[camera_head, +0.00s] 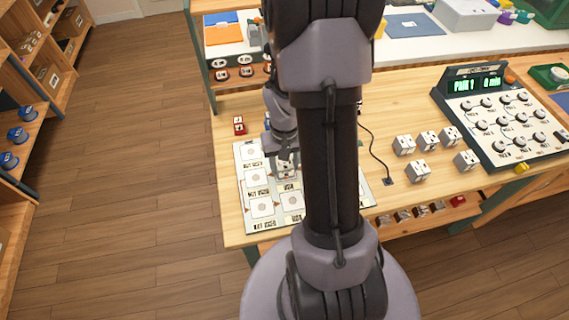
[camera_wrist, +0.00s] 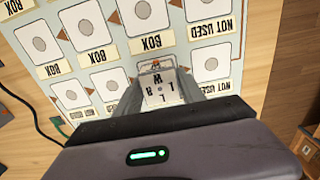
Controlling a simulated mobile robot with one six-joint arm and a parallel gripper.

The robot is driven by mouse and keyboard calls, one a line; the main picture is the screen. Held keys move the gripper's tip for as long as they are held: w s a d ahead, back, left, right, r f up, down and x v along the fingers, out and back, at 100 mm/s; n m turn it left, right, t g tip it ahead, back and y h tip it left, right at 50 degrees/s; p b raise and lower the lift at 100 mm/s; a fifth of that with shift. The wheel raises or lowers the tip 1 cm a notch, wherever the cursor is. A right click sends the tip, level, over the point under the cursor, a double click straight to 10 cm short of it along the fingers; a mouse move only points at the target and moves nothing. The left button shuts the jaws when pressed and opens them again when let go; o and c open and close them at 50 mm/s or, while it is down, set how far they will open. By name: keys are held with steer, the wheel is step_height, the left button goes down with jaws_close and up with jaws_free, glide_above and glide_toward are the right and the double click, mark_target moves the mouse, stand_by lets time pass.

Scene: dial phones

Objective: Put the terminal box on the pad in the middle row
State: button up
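The terminal box (camera_wrist: 158,90) is a small white block with dark letters and an orange bit at its far end. My gripper (camera_wrist: 159,86) has one finger on each side of it and looks shut on it. In the camera_head view my gripper (camera_head: 285,168) is over the label board (camera_head: 240,200), partly behind my arm. The board also shows in the wrist view (camera_wrist: 262,12), with rows of white pads. The box covers the middle-row spot beside a NOT USED pad (camera_wrist: 212,64), under a BOX label (camera_wrist: 152,42). I cannot tell whether it touches the board.
Several white switch blocks (camera_head: 420,171) stand on the table right of my arm, near a control panel (camera_head: 505,122) with knobs. A black cable runs to a small plug (camera_head: 388,181). Shelves stand at the left.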

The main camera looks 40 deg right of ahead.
steer(key=o, duration=0.4)
steer(key=shift+c, duration=0.2)
